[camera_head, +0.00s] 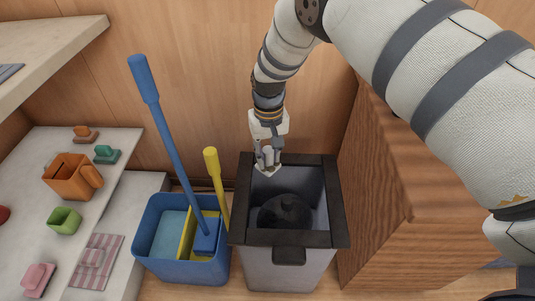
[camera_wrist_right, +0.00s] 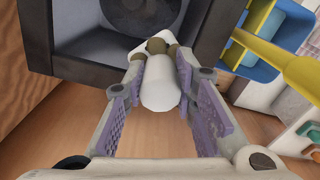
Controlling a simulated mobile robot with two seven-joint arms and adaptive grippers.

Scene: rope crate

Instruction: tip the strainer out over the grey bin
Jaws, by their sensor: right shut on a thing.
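The grey bin (camera_head: 290,268) stands upright with a dark square rim and an open top. A dark rounded mass (camera_head: 286,212) lies inside it. My right gripper (camera_head: 267,157) is over the back left part of the opening. It is shut on a small white piece, which looks like the strainer (camera_head: 267,170). In the right wrist view, the white piece (camera_wrist_right: 160,84) shows between the purple-padded fingers, with brownish parts at the fingertips. The bin's rim (camera_wrist_right: 84,58) is just beyond it. The strainer's inside is hidden. My left gripper is not in view.
A blue tub (camera_head: 180,270) with a blue-handled tool (camera_head: 168,138) and a yellow-handled tool (camera_head: 214,176) stands left of the bin. A wooden cabinet (camera_head: 375,185) stands close on the right. An orange mug (camera_head: 70,177) and other small items sit on the left counter.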

